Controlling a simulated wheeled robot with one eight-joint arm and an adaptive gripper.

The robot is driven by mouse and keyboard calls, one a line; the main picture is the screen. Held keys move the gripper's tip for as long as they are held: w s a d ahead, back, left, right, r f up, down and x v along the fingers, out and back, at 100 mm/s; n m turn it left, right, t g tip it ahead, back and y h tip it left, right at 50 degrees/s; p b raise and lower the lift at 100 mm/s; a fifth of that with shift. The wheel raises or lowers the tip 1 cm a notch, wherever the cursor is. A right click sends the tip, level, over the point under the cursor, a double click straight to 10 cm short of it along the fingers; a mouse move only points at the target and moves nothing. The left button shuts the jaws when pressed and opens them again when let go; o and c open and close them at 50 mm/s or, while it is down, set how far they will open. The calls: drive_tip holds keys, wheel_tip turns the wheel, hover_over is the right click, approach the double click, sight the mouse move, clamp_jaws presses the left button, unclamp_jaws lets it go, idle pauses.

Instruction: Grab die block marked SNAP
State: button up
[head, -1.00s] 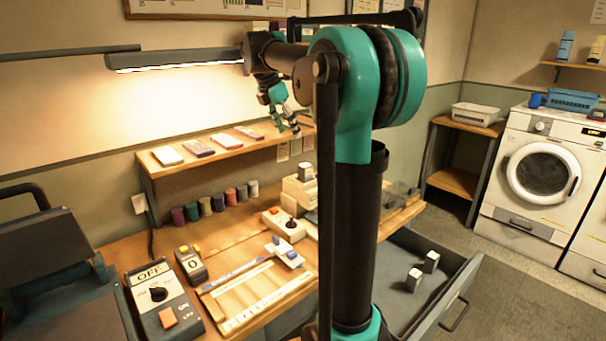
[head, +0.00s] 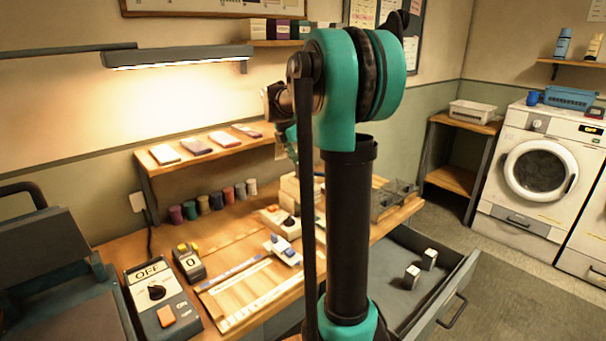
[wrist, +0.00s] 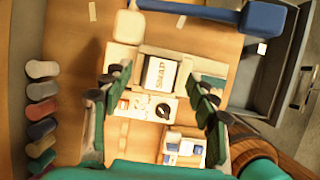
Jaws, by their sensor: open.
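The die block marked SNAP (wrist: 161,74) shows in the wrist view, its pale labelled face turned up towards the camera. It sits on a cream stand (wrist: 128,55) above the bench. My gripper (wrist: 157,92) is open, with dark-padded green fingers on the left and right of the picture. The block appears between the fingertips but slightly beyond them, with visible gaps on both sides and no clear contact. In the head view my arm hides the block and most of my gripper.
Two small blocks (head: 412,276) (head: 429,259) stand in the open drawer (head: 459,290). Coloured spools (head: 203,204) line the bench below a raised shelf (head: 205,160). A blue-ended bar (wrist: 262,19) crosses the top of the wrist view. A switch box (head: 158,296) stands at front left.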

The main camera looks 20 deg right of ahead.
drive_tip(key=shift+x, duration=1.25)
clamp_jaws()
